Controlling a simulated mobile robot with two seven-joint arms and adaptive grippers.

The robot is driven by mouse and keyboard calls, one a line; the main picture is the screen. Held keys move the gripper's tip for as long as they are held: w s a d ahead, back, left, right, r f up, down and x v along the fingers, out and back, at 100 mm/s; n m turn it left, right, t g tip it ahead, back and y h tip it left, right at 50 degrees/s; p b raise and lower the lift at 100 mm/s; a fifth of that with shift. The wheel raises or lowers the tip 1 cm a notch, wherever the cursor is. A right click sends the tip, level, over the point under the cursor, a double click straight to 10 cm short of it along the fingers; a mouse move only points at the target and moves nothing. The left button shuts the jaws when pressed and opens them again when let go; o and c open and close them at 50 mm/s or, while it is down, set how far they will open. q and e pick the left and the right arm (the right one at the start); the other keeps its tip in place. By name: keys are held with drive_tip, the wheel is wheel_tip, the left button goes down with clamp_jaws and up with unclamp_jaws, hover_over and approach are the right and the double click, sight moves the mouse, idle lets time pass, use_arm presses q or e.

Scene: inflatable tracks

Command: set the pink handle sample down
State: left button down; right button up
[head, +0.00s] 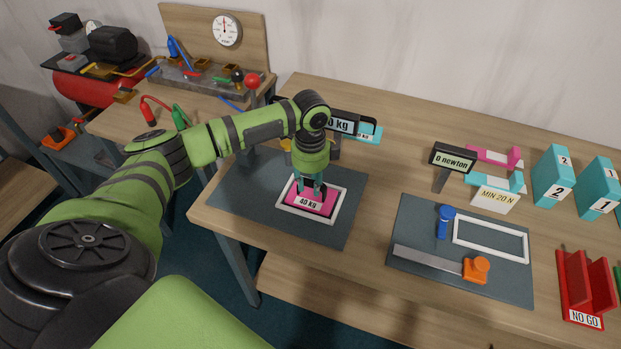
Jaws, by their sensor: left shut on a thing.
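The pink handle sample (319,208), with a white "40 kg" label on its near side, is within the white rectangular frame (342,206) on the left grey mat (245,196). My left gripper (312,188) points down from above and is shut on the sample. Its fingers hide part of the sample's top. I cannot tell whether the sample's underside touches the mat. My right gripper is not in view.
A display (341,124) stands behind the frame, partly hidden by my arm. To the right are a second mat (416,221) with a steel ruler and an empty white frame, a "0 newton" display (453,157), turquoise blocks (553,177) and a red "NO GO" holder (583,290).

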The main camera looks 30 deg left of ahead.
sight(311, 185)
use_arm(q)
drive_tip(key=shift+f, duration=0.15)
drive_tip(key=c, duration=0.9)
unclamp_jaws()
wheel_tip(311, 185, up, 12)
drive_tip(key=b, duration=0.3)
